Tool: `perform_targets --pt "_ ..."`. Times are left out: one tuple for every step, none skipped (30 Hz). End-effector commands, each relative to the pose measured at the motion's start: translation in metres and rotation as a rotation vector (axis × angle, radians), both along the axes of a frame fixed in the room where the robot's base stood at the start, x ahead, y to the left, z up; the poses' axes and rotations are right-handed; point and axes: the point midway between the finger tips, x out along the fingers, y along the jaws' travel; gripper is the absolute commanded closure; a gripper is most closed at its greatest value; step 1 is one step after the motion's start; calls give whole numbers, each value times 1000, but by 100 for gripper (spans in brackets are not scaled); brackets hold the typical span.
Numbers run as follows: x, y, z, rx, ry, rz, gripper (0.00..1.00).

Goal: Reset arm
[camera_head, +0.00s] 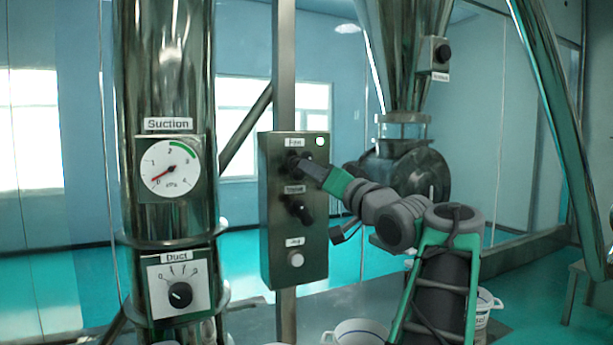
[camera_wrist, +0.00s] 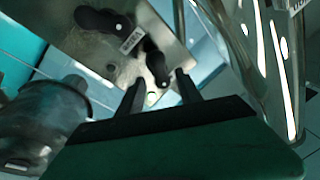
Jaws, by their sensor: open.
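The grey control box (camera_head: 292,255) hangs on a post in the middle of the head view, and its panel (camera_wrist: 70,55) fills the upper left of the wrist view. My gripper (camera_head: 305,168) is at the upper knob, labelled Fan, from the right. In the wrist view my gripper (camera_wrist: 162,84) has its two dark fingers apart. The black Fan knob (camera_wrist: 156,68) shows just beyond and between the fingertips; I cannot tell if they touch it. A second black knob (camera_head: 299,208) sits below it, with a white button (camera_head: 296,259) lower still.
A metal column (camera_head: 165,80) at left carries a Suction gauge (camera_head: 170,168) near zero and a Duct dial (camera_head: 180,294). A steel hopper (camera_head: 402,50) stands behind my arm. White buckets (camera_head: 357,332) stand low near it. A slanted pipe (camera_head: 560,120) crosses at right.

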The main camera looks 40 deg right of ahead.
Motion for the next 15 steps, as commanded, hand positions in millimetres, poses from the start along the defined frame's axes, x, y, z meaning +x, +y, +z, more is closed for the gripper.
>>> perform_targets --pt "-8 0 -4 0 0 -4 58" --pt "-11 1 -4 1 0 -4 58" --pt "-14 2 -4 0 0 -2 58" --pt "-16 2 -4 0 0 -1 58" --pt "-17 3 -4 1 0 0 58" --pt "-17 3 -4 1 0 0 58" --pt "-17 3 -4 1 1 1 58" --pt "-17 3 -3 1 0 2 58" --pt "-17 3 -3 1 0 2 58" --pt "-17 3 -3 1 0 2 58" --pt "-17 3 -3 1 0 2 58" --pt "-17 3 -3 1 0 2 58" --pt "-17 3 -3 1 0 2 58" --pt "-17 3 -3 1 0 2 58" --pt "-16 3 -3 -1 1 1 58"
